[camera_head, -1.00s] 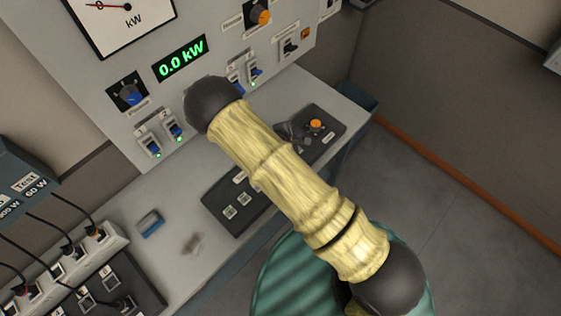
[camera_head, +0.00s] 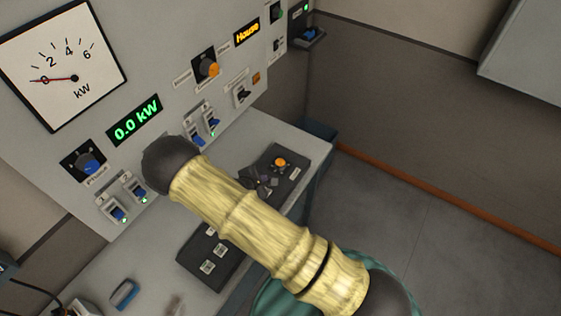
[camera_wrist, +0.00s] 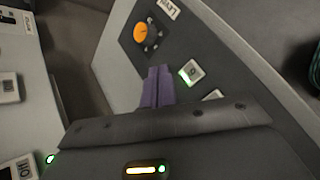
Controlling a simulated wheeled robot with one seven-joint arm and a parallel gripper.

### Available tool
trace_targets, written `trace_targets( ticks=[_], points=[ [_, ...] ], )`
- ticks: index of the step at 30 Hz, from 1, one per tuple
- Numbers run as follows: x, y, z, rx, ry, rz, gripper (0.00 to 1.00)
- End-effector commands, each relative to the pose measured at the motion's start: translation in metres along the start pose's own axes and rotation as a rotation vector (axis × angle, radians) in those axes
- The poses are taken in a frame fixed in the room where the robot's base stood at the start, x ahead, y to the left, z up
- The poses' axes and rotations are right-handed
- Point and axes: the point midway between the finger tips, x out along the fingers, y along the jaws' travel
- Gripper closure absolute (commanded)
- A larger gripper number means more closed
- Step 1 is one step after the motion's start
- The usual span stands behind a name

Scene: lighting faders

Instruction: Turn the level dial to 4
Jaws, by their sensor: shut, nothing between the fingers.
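The level dial is an orange knob (camera_wrist: 141,33) on a dark panel in the wrist view, with a partly cropped label beside it. In the head view the orange dial (camera_head: 280,162) sits at the far end of a black box on the desk. My gripper (camera_wrist: 158,69) shows as purple fingers, closed together and empty. The fingertips appear just short of the dial in the wrist view, apart from it. In the head view my gripper (camera_head: 262,180) is small and dark beside the dial, partly hidden by my arm. The dial's setting is too small to read.
A lit square button (camera_wrist: 190,72) lies right of the fingers. The wall panel holds a kW meter (camera_head: 62,62), a green 0.0 kW display (camera_head: 134,119), another orange knob (camera_head: 209,68) and several blue switches. A second black box (camera_head: 213,252) sits nearer on the desk.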

Motion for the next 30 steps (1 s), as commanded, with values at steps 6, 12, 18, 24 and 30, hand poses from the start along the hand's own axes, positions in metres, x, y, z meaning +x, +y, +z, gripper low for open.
trace_targets(
  ticks=[6, 12, 18, 24, 30],
  points=[
    [-0.003, 0.002, 0.007, 0.099, 0.039, -0.04, 1.0],
    [-0.018, 0.007, 0.031, 0.404, 0.144, -0.163, 1.0],
    [-0.048, 0.01, 0.066, 0.747, 0.24, -0.315, 1.0],
    [-0.083, 0.005, 0.109, 1.052, 0.286, -0.46, 1.0],
    [-0.122, -0.013, 0.155, 1.322, 0.276, -0.584, 1.0]
  ],
)
